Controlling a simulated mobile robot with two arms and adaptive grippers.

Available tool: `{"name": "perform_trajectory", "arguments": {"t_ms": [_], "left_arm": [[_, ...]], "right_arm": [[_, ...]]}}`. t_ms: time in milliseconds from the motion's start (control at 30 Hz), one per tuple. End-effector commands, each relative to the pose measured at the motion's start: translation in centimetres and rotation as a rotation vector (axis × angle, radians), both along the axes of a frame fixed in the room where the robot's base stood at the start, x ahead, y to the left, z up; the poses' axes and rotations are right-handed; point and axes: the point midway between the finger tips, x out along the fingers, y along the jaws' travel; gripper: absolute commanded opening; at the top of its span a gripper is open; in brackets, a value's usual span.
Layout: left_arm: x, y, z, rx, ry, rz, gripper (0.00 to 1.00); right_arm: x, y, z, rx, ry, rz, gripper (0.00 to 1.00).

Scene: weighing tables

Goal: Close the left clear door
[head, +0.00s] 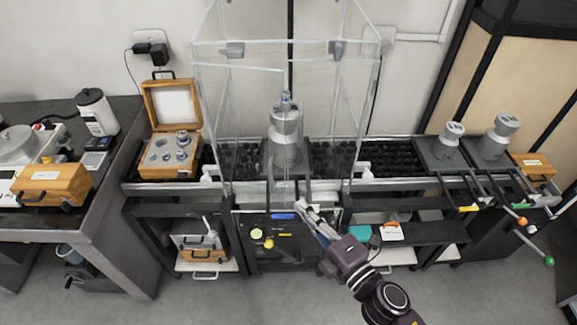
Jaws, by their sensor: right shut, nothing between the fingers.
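A clear-walled enclosure (195,75) stands on the middle bench, with a grey metal weight (286,135) inside it. Its left clear door (238,110) is transparent and faint; I cannot tell for certain how far it stands open. Grey fittings sit at the top of the left side (232,49) and the right side (337,48). My right gripper (303,208) is shut and empty, low in front of the enclosure near its middle. I cannot tell whether it touches the door or a handle. My left gripper is not in view.
An open wooden case with small weights (170,147) stands left of the enclosure. A dark control panel (270,240) is below it. Grey weights (448,140) and levers with coloured knobs (521,220) stand at the right. A side table (110,190) is at the left.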

Motion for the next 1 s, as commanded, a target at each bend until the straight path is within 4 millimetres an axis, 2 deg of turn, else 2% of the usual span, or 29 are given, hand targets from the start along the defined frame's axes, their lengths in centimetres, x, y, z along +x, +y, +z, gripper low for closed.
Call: {"name": "perform_trajectory", "arguments": {"t_ms": [167, 600, 800, 1000], "left_arm": [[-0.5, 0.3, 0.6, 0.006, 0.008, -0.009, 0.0], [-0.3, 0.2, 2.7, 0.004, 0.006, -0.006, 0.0], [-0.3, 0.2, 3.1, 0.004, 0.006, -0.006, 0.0], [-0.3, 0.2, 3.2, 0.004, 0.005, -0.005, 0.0]], "right_arm": [[1.2, 0.9, 0.8, -0.005, -0.016, 0.005, 0.0], [8.8, 5.7, 0.8, -0.001, -0.012, 0.004, 0.0], [11.4, 4.7, 0.5, -0.004, -0.012, 0.003, 0.0], [12.3, 4.5, 0.4, -0.003, -0.012, 0.004, 0.0]]}}
